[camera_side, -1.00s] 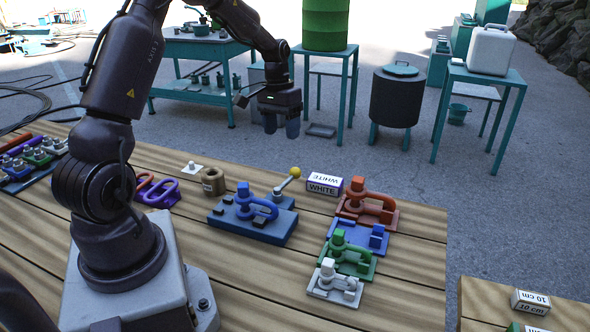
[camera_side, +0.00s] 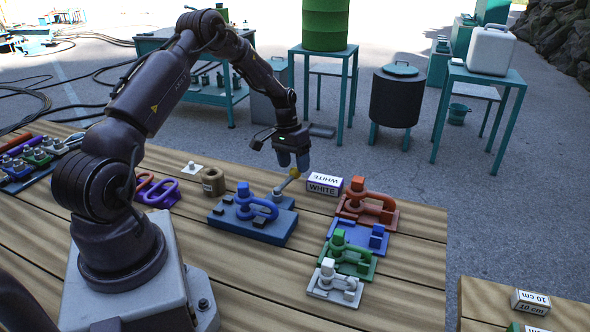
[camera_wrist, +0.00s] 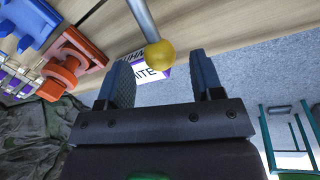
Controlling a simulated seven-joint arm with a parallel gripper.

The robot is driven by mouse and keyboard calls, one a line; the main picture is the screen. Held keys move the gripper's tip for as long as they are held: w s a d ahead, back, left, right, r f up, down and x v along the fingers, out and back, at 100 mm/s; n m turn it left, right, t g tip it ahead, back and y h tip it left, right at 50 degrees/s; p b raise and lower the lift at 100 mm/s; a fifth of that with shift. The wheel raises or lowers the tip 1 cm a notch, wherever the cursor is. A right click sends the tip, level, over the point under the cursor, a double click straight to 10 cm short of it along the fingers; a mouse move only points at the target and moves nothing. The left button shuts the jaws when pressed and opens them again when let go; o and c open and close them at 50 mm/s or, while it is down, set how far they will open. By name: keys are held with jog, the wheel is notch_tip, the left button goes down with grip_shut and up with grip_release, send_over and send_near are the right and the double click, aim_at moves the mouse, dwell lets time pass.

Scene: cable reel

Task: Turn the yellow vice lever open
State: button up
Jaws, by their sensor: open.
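The vice lever is a grey rod with a yellow ball knob (camera_side: 294,172), rising at a tilt to the right from its small blue base (camera_side: 282,201). In the wrist view the yellow knob (camera_wrist: 160,54) sits just ahead of the fingertips, roughly midway between them. My gripper (camera_side: 293,163) is open, pointing down, at the knob in the side view; it also shows in the wrist view (camera_wrist: 163,75) with two blue-grey fingers apart. Whether a finger touches the knob I cannot tell. A blue vice plate with a blue shackle (camera_side: 252,220) lies left of the lever base.
A box marked WHITE (camera_side: 324,184) stands just right of the lever. Red (camera_side: 368,206), blue (camera_side: 357,238), green (camera_side: 347,257) and white (camera_side: 334,283) fixtures line the table's right side. A brown ring block (camera_side: 213,181) stands to the left. The table front is clear.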

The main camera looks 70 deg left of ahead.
jog(key=shift+w+d+f, duration=0.1)
jog(key=shift+d+f, duration=0.1)
jog(key=shift+f, duration=0.95)
grip_shut()
